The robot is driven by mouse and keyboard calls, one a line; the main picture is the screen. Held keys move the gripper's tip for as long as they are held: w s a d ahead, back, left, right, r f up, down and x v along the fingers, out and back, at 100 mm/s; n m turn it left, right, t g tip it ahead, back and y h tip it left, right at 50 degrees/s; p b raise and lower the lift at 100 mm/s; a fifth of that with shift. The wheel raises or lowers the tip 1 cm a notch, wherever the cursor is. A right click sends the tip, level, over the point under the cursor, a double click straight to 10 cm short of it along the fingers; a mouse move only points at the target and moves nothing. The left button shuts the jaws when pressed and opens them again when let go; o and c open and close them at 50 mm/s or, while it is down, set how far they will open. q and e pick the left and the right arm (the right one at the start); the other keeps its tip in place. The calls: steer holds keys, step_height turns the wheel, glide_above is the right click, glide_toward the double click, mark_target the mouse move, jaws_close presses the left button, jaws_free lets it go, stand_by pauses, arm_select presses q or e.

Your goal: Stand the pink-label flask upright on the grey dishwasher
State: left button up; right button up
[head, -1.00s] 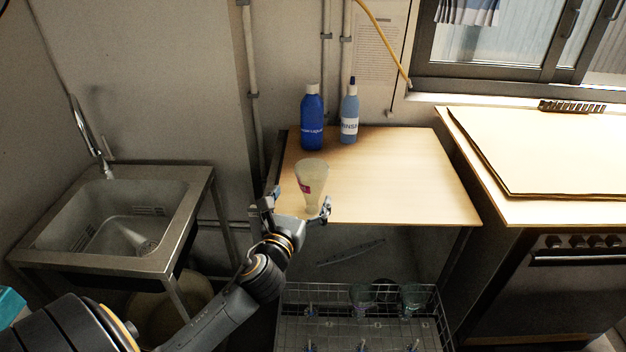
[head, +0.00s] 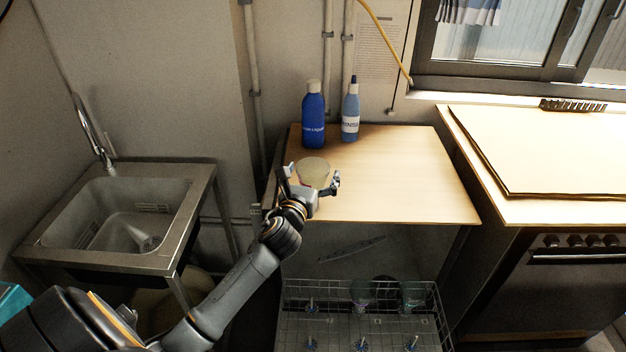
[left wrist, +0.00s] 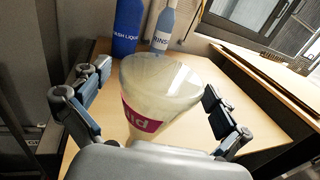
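The pink-label flask (head: 313,172) is upside down, wide end up, near the front left of the wooden worktop (head: 400,190). In the left wrist view the clear flask (left wrist: 160,85) shows part of its pink label; its narrow end is hidden behind my gripper. My left gripper (head: 311,179) is open, with one finger on each side of the flask. In the left wrist view gaps show between the fingers (left wrist: 150,110) and the glass. My right gripper is not in view. I cannot make out the grey dishwasher for sure.
A blue bottle (head: 313,120) and a lighter blue rinse bottle (head: 350,115) stand at the worktop's back. A wire rack (head: 435,300) with glassware is below in front. A metal sink (head: 60,240) is left, an oven (head: 570,290) right. The worktop's right half is clear.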

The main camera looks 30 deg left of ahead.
arm_select(q)
steer(key=c, duration=1.3)
steer(key=shift+o, duration=0.2)
steer(key=shift+r, duration=0.15)
steer(key=shift+r, duration=0.25)
step_height(320, 180, up, 3)
steer(key=shift+f, duration=0.15)
steer(key=s+d+r, duration=0.4)
steer(key=s+r, duration=0.5)
steer(key=s, duration=0.4)
steer(key=shift+s+d+r+p, duration=0.15)
steer(key=shift+s+r+p, duration=0.05)
steer(key=shift+r+p, duration=0.1)
